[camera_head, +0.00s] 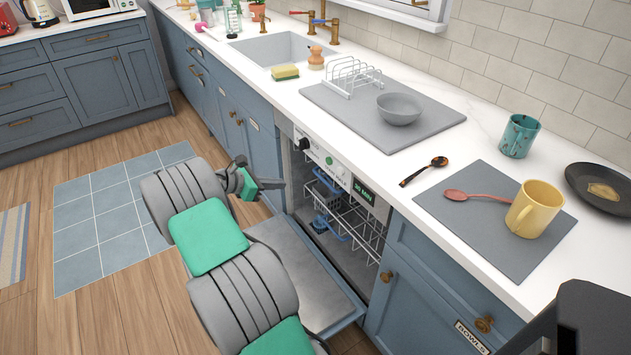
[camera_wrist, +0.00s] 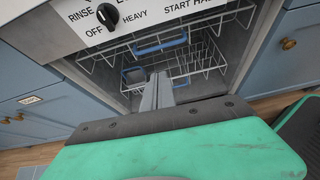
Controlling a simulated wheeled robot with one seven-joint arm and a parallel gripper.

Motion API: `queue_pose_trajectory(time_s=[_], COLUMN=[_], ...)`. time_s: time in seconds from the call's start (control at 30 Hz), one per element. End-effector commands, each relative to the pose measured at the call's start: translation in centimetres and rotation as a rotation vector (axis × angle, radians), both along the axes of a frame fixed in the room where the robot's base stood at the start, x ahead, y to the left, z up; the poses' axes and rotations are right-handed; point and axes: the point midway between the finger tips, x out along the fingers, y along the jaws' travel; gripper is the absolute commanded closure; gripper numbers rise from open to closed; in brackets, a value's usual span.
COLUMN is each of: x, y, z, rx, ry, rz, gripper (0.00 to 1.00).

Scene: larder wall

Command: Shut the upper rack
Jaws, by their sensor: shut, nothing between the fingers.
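The dishwasher (camera_head: 334,164) under the counter has its door (camera_head: 300,282) folded down. Inside, the white wire upper rack (camera_wrist: 108,56) with a blue front handle (camera_wrist: 160,46) sits just below the control panel. It also shows in the head view (camera_head: 326,186), partly hidden by the dishwasher's front; how far out it stands is hard to tell. A lower rack (camera_wrist: 205,65) with blue parts is beneath it. My gripper (camera_head: 283,184) is shut and empty, in front of the opening. In the wrist view its fingers (camera_wrist: 157,88) point toward the racks and cover part of them.
The lowered door takes up floor in front of the dishwasher. Blue cabinets (camera_head: 420,290) flank it. The white counter above holds a grey mat (camera_head: 385,120) with a bowl (camera_head: 399,108), a spoon (camera_head: 424,171) and a yellow mug (camera_head: 534,209). Open floor lies to the left.

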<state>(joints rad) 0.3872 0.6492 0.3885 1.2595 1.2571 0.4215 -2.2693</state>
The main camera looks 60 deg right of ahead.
Motion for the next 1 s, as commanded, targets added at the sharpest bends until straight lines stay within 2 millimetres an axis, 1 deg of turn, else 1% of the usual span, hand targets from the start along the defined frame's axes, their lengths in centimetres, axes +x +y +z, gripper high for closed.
queue_pose_trajectory(time_s=[0.03,0.1,0.17,0.27,0.6,0.7,0.83,1.0], x=[-0.5,-0.8,-1.2,-1.9,-5.0,-5.7,-6.3,-6.5], y=[-0.5,-1.0,-1.5,-2.8,-8.6,-10.2,-11.5,-11.9], z=[-0.2,-0.4,-0.7,-1.6,-5.1,-5.3,-5.6,-5.6], rx=[-0.003,-0.004,-0.003,-0.001,-0.001,-0.002,-0.001,-0.002], ry=[0.039,0.064,0.066,0.065,0.06,0.06,0.059,0.06], rz=[0.001,0.004,0.003,0.002,0.001,0.002,0.004,0.006], gripper=[1.0,1.0,1.0,1.0,1.0,1.0,1.0,1.0])
